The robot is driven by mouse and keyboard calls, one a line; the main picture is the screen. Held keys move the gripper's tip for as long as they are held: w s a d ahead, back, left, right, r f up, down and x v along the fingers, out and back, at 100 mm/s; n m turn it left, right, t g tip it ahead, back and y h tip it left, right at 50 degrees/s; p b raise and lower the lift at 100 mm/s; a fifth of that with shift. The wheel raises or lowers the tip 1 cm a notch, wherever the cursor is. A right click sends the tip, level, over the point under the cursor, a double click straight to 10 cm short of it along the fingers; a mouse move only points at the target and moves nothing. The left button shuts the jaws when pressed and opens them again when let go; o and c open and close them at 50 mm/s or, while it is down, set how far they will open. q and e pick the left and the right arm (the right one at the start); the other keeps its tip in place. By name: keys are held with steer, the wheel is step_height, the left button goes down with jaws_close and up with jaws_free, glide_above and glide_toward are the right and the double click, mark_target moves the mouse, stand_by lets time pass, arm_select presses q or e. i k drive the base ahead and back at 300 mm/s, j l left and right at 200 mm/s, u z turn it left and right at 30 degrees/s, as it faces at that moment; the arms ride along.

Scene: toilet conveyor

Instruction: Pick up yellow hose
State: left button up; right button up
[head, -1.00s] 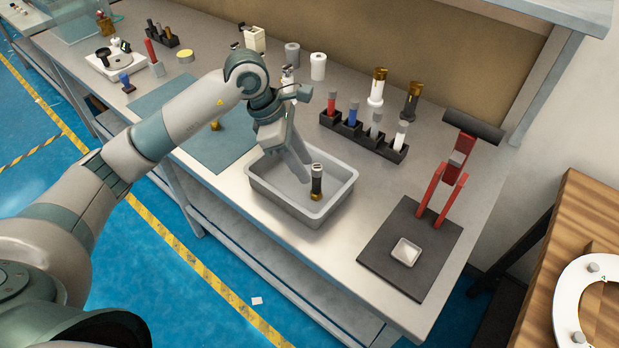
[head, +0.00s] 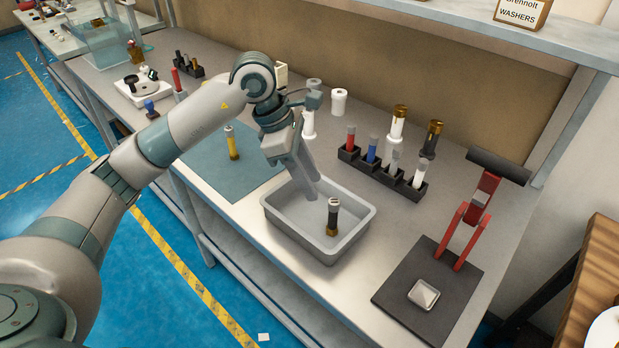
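The yellow hose (head: 232,142), a short upright yellow cylinder with a pale top, stands on the teal mat (head: 205,165), left of my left gripper. My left gripper (head: 312,192) points down over the grey tray (head: 295,240). Its fingers overlap in this view, so their gap cannot be told, and nothing shows held between them. A black hose with a light top (head: 332,215) stands in the tray, just right of the fingertips and apparently apart from them. My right gripper is not in view.
A black rack (head: 378,177) holds red, blue and pale hoses behind the tray. A white and gold hose (head: 397,125) and a black and gold one (head: 432,138) stand behind it. A red press (head: 472,225) on a dark base (head: 445,275) is at right.

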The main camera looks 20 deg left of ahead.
mark_target(233, 155)
steer(key=j+z, duration=0.25)
steer(key=j, duration=0.6)
steer(key=j+z, duration=0.25)
steer(key=j, duration=0.65)
